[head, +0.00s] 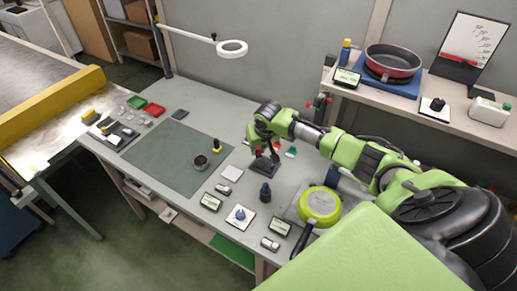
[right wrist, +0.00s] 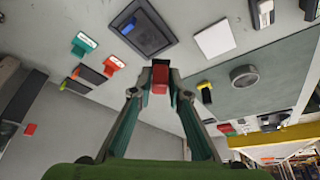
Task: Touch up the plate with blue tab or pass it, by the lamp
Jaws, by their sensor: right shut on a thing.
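My right gripper (head: 272,150) reaches over the middle of the grey bench. In the right wrist view its fingers (right wrist: 160,77) are shut on a small red block. I cannot make out for certain which plate bears a blue tab. A white square with a blue knob (head: 240,215) lies at the bench's front. A ring lamp (head: 232,48) hangs on an arm at the back. My left gripper is not in view.
A green mat (head: 170,157) with a dark round cup (head: 201,162) covers the bench's left middle. A lime pan (head: 320,204) lies at the right, beside my arm. Teal (right wrist: 83,42) and red (right wrist: 110,65) labelled pieces stand near the dark tray. A shelf (head: 405,100) holds a red pan (head: 393,60).

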